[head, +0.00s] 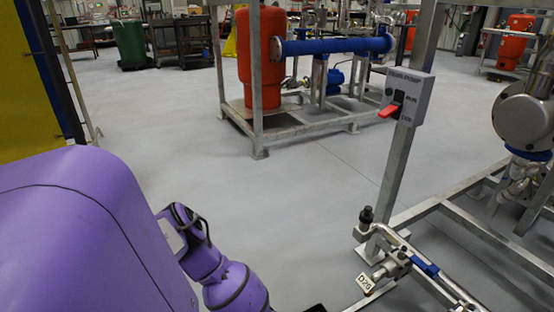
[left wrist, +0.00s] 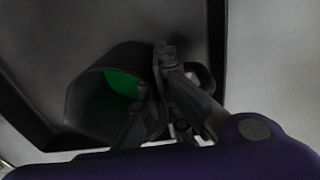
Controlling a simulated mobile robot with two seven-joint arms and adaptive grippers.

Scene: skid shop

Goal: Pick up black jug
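The black jug (left wrist: 88,98) is in the left wrist view, left of the middle, with its round mouth facing the camera and something bright green inside. A dark loop that looks like its handle (left wrist: 207,78) shows at its right side. My left gripper (left wrist: 152,75) is at the jug's right side, with one dark finger by the rim and the other across the edge of the mouth. Whether the fingers press on the jug wall or stand apart cannot be told. The jug is not visible in the head view. My right gripper is in neither view.
The jug is over a dark tray-like surface with a raised black edge (left wrist: 218,40). In the head view, a metal skid frame with a switch box (head: 404,97) and pipework (head: 425,268) stands at the right. Grey floor (head: 310,190) lies open in the middle.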

